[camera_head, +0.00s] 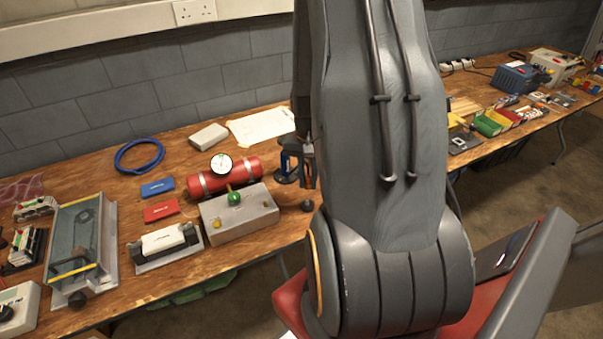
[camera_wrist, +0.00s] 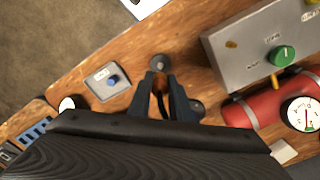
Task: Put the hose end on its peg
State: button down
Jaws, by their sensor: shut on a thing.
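My gripper (camera_wrist: 161,92) points down over the bench and is shut on a small orange-brown piece (camera_wrist: 160,82), which looks like the hose end. The hose behind it is hidden by my gripper. A dark round piece (camera_wrist: 159,62) sits just beyond the fingertips; in the head view it shows near the bench's front edge (camera_head: 307,205). A second dark round base (camera_wrist: 197,107) is beside the right finger. I cannot tell which of these is the peg, or whether the held piece touches either. In the head view my gripper (camera_head: 307,180) is partly covered by my arm.
A red cylinder (camera_head: 246,178) with a gauge and a grey box (camera_head: 245,218) with a green knob stand left of my gripper. A grey plate (camera_wrist: 97,87) with a blue button is close on the other side. A blue cable coil (camera_head: 139,156) lies farther left.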

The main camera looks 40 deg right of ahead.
aim_at(307, 201)
jog(key=shift+f+b, duration=1.75)
jog(key=shift+f, duration=0.45)
jog(key=shift+a, duration=0.1)
jog(key=shift+f+b, duration=0.6)
jog(key=shift+f, duration=0.85)
jog(key=c, duration=1.5)
grip_release()
jog(key=shift+c, duration=0.2)
jog(key=shift+r+b, duration=0.55)
jog(key=shift+r, duration=3.4)
